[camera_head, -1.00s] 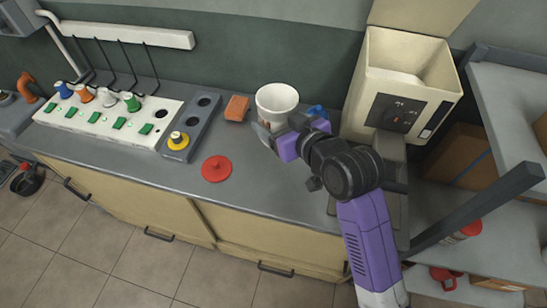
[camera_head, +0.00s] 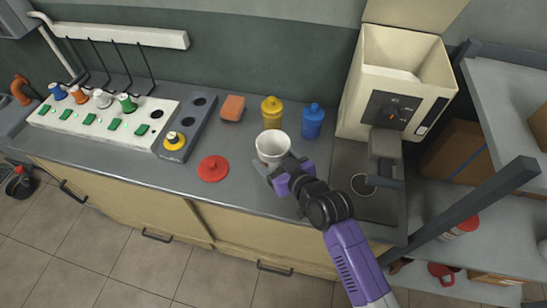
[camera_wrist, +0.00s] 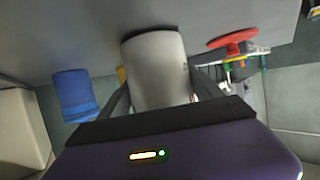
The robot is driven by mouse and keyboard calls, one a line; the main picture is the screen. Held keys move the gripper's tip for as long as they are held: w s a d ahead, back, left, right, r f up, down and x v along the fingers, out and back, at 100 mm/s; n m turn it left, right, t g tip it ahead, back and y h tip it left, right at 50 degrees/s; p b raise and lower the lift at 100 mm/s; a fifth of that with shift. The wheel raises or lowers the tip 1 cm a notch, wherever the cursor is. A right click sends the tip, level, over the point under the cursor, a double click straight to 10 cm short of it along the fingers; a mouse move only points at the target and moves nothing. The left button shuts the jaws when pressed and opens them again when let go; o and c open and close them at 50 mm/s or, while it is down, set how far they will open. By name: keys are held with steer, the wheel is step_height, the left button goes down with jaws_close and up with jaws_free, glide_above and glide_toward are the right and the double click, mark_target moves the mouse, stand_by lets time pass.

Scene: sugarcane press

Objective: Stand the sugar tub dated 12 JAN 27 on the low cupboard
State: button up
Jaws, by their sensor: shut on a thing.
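A white open tub (camera_head: 272,150) is in the head view, on or just above the grey counter top (camera_head: 225,190). My gripper (camera_head: 272,170) is shut on this tub from the front right. In the wrist view the white tub (camera_wrist: 157,70) fills the space between the two dark fingers. A small dark mark shows at its right edge, too small to read, so I cannot tell its date. A low cupboard is not clearly identifiable apart from the beige cupboard fronts (camera_head: 150,205) under the counter.
A yellow bottle (camera_head: 272,112) and a blue bottle (camera_head: 312,121) stand behind the tub. A beige machine (camera_head: 395,85) stands right. Grey shelves (camera_head: 490,215) stand at far right.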

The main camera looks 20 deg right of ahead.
steer(key=shift+f, duration=0.15)
steer(key=o, duration=2)
steer(key=shift+r, duration=0.25)
steer(key=v, duration=1.2)
steer(key=shift+b, duration=0.4)
